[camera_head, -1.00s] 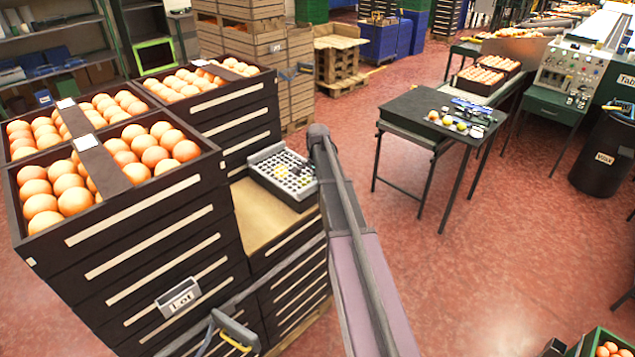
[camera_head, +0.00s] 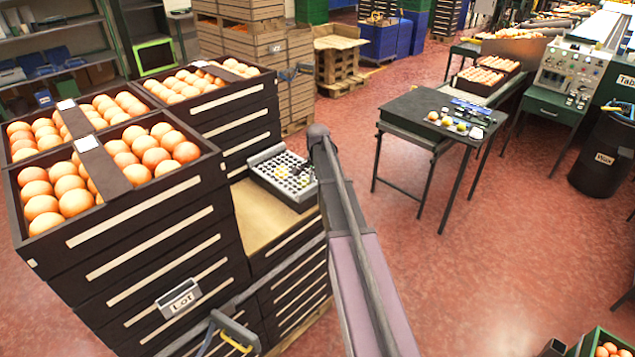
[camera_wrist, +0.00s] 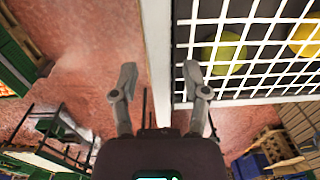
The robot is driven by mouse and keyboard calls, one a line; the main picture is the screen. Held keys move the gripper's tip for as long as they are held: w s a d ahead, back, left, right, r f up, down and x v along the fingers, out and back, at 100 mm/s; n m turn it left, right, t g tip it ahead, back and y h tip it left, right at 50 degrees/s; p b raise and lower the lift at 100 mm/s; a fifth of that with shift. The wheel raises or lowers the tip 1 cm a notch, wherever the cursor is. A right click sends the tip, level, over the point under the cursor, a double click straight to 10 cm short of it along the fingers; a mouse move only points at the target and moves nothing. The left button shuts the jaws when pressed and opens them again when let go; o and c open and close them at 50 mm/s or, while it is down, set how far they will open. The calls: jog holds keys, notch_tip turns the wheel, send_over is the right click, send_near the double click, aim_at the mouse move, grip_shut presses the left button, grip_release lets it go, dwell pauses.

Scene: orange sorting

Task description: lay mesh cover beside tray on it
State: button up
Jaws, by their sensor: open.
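In the head view a small grey tray (camera_head: 262,184) stands on the tan ledge among the dark crates, its top showing a pale and dark grid pattern. In the wrist view a white mesh (camera_wrist: 262,70) fills the upper right, with yellow-green and yellow fruit (camera_wrist: 224,50) seen through it.
Stacked dark crates full of oranges (camera_head: 120,160) rise left of the ledge. A black table (camera_head: 405,107) with fruit and small tools stands right of my arm. Red floor (camera_head: 480,280) lies open at the right.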

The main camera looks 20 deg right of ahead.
notch_tip(320, 180, up, 12)
jog(key=p, duration=1.1)
jog(key=shift+s+p, duration=0.15)
jog(key=shift+p, duration=0.2)
dwell(0.4)
jog(key=s+a+n, duration=1.4)
jog(key=s+a, duration=0.8)
jog(key=s, duration=0.3)
jog(key=shift+s+a, duration=0.3)
jog(key=shift+s, duration=0.05)
